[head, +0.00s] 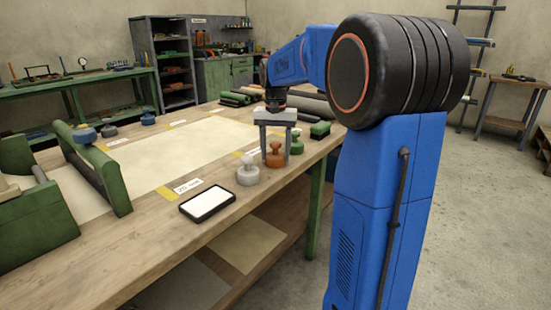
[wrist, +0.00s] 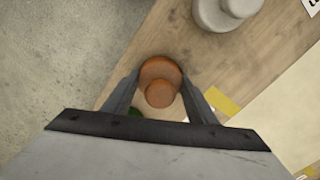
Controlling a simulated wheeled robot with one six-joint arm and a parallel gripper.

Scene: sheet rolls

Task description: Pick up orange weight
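The orange weight (head: 275,156) stands upright near the right edge of the workbench, a round base with a knob on top. My gripper (head: 275,155) points down over it, with one finger on each side. In the wrist view the orange weight (wrist: 160,93) sits between the fingertips of my gripper (wrist: 161,76). The fingers are open, with gaps beside the knob. Whether the fingertips touch the base is not clear. The weight rests on the bench.
A light grey weight (head: 247,173) stands close in front, and a green weight (head: 297,145) is just behind. A black-framed tablet (head: 207,203) lies nearer on the workbench (head: 150,225). A pale sheet (head: 175,150) covers the bench middle.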

